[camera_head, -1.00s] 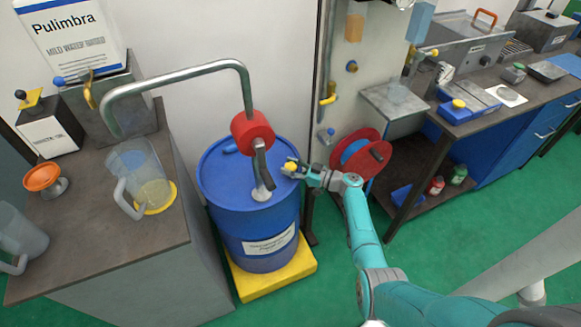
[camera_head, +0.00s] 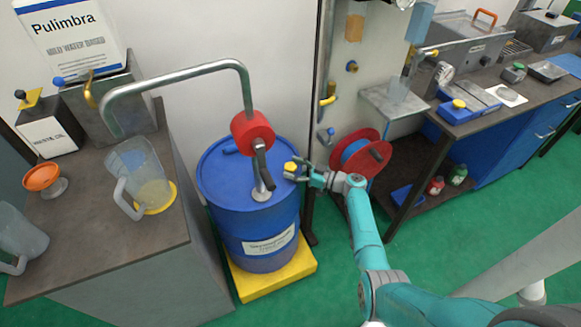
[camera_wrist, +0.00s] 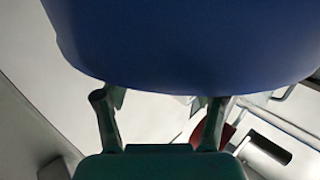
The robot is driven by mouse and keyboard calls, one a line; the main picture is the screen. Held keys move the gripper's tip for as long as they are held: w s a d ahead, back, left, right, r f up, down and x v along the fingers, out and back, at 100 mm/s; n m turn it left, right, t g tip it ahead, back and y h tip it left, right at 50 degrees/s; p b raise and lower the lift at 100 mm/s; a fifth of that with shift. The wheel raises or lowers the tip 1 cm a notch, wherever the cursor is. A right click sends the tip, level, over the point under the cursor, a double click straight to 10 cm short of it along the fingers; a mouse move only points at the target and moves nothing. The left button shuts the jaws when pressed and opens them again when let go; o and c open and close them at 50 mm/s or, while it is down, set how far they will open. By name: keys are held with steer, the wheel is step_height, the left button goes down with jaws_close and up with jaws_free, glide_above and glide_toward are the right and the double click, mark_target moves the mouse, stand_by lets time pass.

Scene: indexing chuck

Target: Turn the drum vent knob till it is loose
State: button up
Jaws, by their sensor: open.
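The blue drum (camera_head: 225,190) stands upright with a small yellow knob (camera_head: 290,167) at the right edge of its lid. My gripper (camera_head: 296,171) is at the knob from the right, its fingers open beside it. I cannot tell whether they touch it. In the wrist view my open gripper (camera_wrist: 160,100) shows both fingers apart below the drum's dark blue wall (camera_wrist: 190,40). The knob cannot be made out in that view.
A red hand pump (camera_head: 252,131) with a bent grey pipe (camera_head: 180,78) rises from the drum lid. The drum stands on a yellow base (camera_head: 300,262). A red reel (camera_head: 372,140) is close behind my wrist. A worktop with a jug (camera_head: 130,165) is at left.

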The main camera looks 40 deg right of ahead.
steer(key=v, duration=1)
steer(key=shift+s+d, duration=0.15)
steer(key=shift+s, duration=0.2)
